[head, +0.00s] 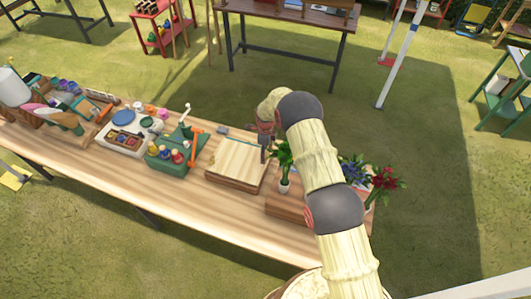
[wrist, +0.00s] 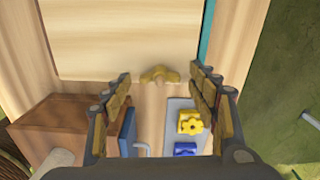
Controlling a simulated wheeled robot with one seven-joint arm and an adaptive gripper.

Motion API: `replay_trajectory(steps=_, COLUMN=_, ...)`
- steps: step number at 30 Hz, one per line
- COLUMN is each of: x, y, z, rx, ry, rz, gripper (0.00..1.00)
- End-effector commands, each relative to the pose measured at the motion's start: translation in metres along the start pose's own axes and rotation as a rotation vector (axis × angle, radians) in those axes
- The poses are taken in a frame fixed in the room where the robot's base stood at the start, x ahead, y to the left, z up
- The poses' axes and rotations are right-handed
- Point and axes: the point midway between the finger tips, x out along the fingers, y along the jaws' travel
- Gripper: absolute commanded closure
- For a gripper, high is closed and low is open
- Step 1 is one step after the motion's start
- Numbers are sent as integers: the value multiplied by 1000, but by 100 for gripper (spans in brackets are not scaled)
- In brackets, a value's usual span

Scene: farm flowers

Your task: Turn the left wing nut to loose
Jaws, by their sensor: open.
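A brass-coloured wing nut (wrist: 158,75) sits at the near edge of a pale wooden board (wrist: 130,35) in the wrist view. It is the only wing nut I can make out, so I cannot tell whether it is the left one. My gripper (wrist: 160,80) is open, with one finger on each side of the wing nut in the picture and nothing held. I cannot tell how far its tips are from the nut. In the head view the board (head: 235,162) lies on the table, with my gripper (head: 265,132) at its far right side.
A grey plate (wrist: 178,106) with a yellow part (wrist: 189,122) and a blue part (wrist: 185,148) lies below the right finger. A brown wooden block (wrist: 65,125) is at left. A green tray (head: 165,168) and potted flowers (head: 384,180) stand on the wooden table (head: 215,205).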

Motion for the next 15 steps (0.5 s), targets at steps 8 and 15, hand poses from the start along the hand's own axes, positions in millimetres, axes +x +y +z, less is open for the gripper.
replay_trajectory(steps=8, x=0, y=0, z=0, rx=0, ry=0, rz=0, gripper=45)
replay_trajectory(steps=15, x=0, y=0, z=0, rx=0, ry=0, rz=0, gripper=59)
